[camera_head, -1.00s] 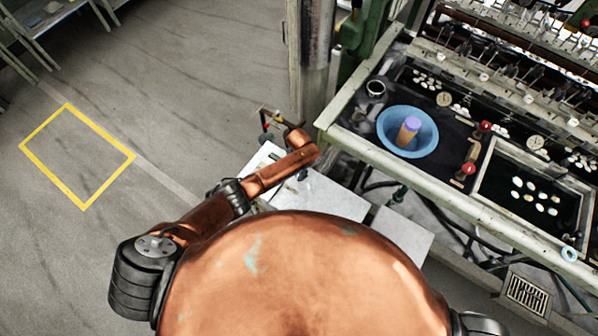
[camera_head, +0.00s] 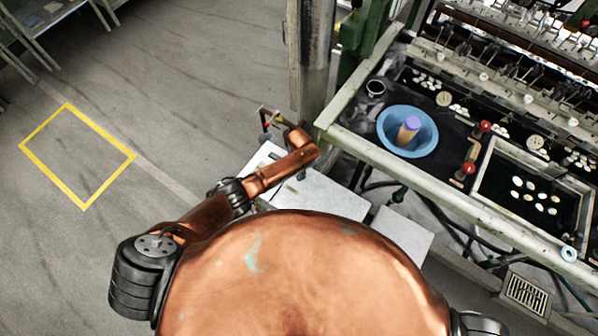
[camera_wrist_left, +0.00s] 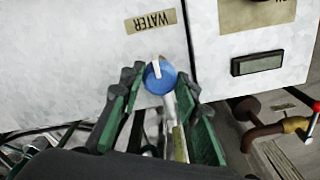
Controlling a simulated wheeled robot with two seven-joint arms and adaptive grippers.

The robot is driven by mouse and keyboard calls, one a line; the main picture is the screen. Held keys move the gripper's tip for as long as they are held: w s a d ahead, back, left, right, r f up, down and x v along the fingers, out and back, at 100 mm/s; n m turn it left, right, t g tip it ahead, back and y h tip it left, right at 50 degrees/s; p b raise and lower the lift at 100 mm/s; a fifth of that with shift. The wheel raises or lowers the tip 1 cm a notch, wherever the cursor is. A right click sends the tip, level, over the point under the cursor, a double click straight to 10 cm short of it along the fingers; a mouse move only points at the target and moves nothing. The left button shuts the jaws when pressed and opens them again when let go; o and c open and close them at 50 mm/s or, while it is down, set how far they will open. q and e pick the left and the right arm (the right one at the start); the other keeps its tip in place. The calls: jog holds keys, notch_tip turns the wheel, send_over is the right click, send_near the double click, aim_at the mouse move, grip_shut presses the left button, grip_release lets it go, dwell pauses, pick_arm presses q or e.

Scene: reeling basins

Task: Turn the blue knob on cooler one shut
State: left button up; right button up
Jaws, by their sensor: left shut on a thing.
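The blue knob (camera_wrist_left: 160,76) shows in the left wrist view on the front of a white metal box (camera_wrist_left: 90,50), below a tan label reading WATER (camera_wrist_left: 151,21). A white pointer line on the knob stands close to upright in the picture, leaning slightly. My left gripper (camera_wrist_left: 157,84) has its dark fingertips on either side of the knob and is shut on it. In the head view my copper left arm reaches to white boxes (camera_head: 322,196) beside the basin bench; the knob is hidden there. My right gripper is out of view.
A second white panel with a dark display window (camera_wrist_left: 257,64) is to the right. A red-handled valve on a rusty pipe (camera_wrist_left: 272,131) stands nearby. The basin bench (camera_head: 440,185) with a blue bowl (camera_head: 425,138) is at right. The floor at left is clear.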

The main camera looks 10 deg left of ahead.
pick_arm(q)
jog(key=o, duration=1.1)
jog(key=shift+o, duration=0.2)
jog(key=shift+r, duration=0.1)
notch_tip(320, 180, up, 12)
